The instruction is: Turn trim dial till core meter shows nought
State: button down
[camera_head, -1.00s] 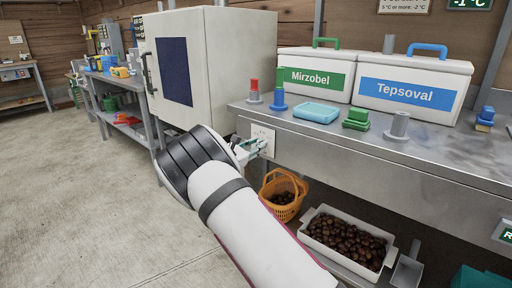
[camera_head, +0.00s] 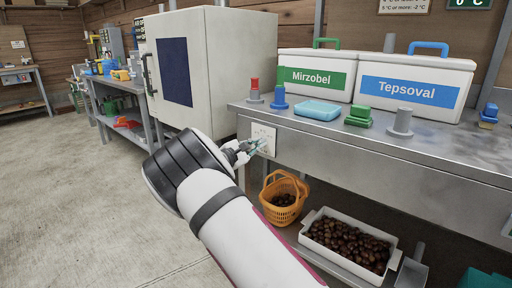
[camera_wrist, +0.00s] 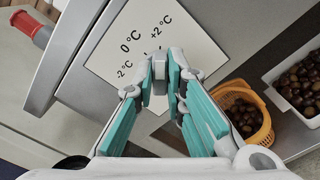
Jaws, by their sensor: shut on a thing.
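The trim dial (camera_wrist: 159,68) is a small grey knob on a white plate (camera_wrist: 130,35) marked -2 °C, 0 °C and +2 °C. The plate (camera_head: 264,133) is on the front of the steel bench. My gripper (camera_wrist: 163,88) is shut on the dial, with a teal-padded finger on each side; it also shows at the plate in the head view (camera_head: 256,148). The fingers hide part of the dial and the plate. The core meter (camera_head: 468,3) is a dark display at the top right edge, partly cut off, and reads 0 °C.
On the bench top (camera_head: 340,130) stand two cool boxes, Mirzobel (camera_head: 300,76) and Tepsoval (camera_head: 409,91), and several coloured stamps. A large cream cabinet (camera_head: 225,70) is to the left. Below are an orange basket (camera_head: 270,192) and a white chestnut crate (camera_head: 312,216).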

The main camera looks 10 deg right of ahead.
jog(key=shift+d+r, duration=0.15)
jog(key=shift+d, duration=0.15)
jog(key=c, duration=1.6)
grip_release()
jog(key=shift+d, duration=0.1)
jog(key=shift+c, duration=0.2)
jog(key=shift+a, duration=0.3)
jog(key=v, duration=1.1)
jog(key=shift+s+a, duration=0.25)
